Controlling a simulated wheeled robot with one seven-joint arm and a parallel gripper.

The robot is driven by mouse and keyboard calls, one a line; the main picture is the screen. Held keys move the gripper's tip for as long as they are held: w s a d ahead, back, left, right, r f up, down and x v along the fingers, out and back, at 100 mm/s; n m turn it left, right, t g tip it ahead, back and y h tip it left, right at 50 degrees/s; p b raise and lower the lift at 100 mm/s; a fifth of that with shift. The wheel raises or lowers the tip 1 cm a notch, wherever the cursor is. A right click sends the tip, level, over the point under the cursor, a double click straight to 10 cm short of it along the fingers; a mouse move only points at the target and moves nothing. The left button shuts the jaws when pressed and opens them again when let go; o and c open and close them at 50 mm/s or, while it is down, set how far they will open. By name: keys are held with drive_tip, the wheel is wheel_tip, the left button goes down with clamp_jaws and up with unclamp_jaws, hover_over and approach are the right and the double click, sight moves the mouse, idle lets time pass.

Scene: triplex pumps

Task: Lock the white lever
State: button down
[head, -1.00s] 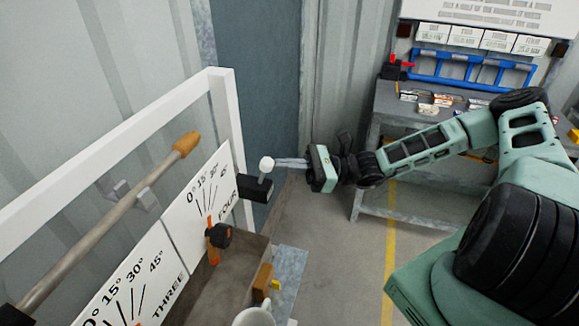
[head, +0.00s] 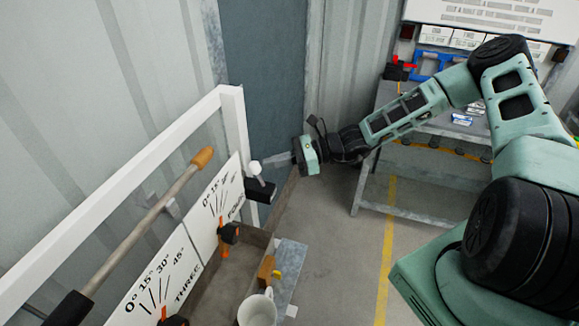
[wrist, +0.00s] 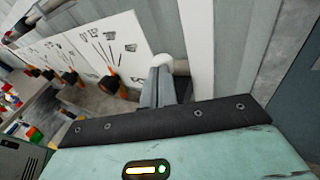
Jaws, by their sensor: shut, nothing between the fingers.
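The white lever (head: 255,168) is a short stem with a round white knob, standing on a black block (head: 261,191) at the right end of the marked panel. The stem leans to the left. My gripper (head: 268,161) is shut and empty, with its fingertips right beside the knob on its right side. In the wrist view the closed fingers (wrist: 158,84) point at the white knob (wrist: 163,61), which is partly hidden behind their tips. I cannot tell whether they touch.
A white frame (head: 233,130) borders the panel, with an orange-tipped rod (head: 203,157) to the left. An orange-and-black valve handle (head: 229,233) sits by FOUR. A white mug (head: 258,311) stands below. A workbench (head: 380,100) stands behind my arm.

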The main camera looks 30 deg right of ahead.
drive_tip(key=shift+w+a+r, duration=0.1)
drive_tip(key=shift+w+a, duration=0.25)
drive_tip(key=shift+r, duration=0.1)
idle(0.4)
